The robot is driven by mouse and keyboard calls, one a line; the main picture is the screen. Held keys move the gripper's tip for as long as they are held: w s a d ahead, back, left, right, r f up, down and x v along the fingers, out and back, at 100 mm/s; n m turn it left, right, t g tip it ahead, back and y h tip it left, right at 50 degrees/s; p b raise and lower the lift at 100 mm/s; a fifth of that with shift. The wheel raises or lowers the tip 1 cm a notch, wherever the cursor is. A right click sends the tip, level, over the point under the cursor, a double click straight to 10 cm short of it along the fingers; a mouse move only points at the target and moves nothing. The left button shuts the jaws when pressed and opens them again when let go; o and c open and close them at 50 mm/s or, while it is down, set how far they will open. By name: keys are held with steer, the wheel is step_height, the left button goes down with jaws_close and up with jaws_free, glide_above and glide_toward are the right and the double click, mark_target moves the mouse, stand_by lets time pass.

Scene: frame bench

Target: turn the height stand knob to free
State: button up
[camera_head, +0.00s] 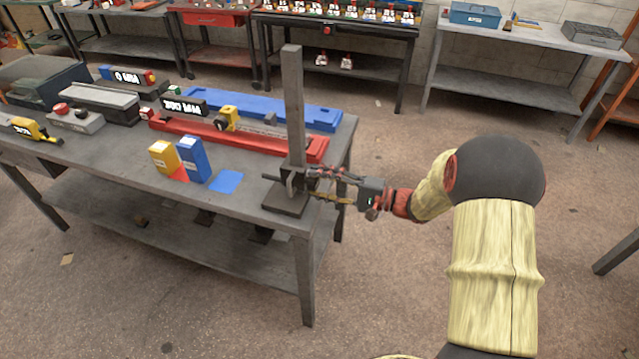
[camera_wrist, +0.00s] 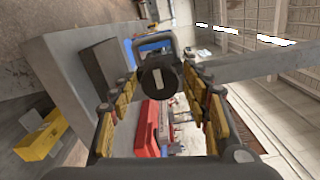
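The height stand (camera_head: 293,110) is a tall grey post on a dark flat base at the bench's right front corner. In the wrist view its knob (camera_wrist: 150,88) is a dark round disc with a white bar mark, close to upright in that picture. My gripper (camera_head: 308,184) reaches in from the right at the stand's lower part. In the wrist view my gripper (camera_wrist: 159,80) has its two yellow-padded fingers apart, one on each side of the knob. I cannot tell whether either fingertip touches it. In the head view the gripper mostly hides the knob.
The bench (camera_head: 120,180) holds a yellow box (camera_head: 163,158), a blue box (camera_head: 195,160), a red rail (camera_head: 220,135) and a blue rail (camera_head: 290,108) left of the stand. Open floor (camera_head: 400,270) lies to the bench's right.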

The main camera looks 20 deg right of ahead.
steer(key=shift+o, duration=0.4)
steer(key=v, duration=1.2)
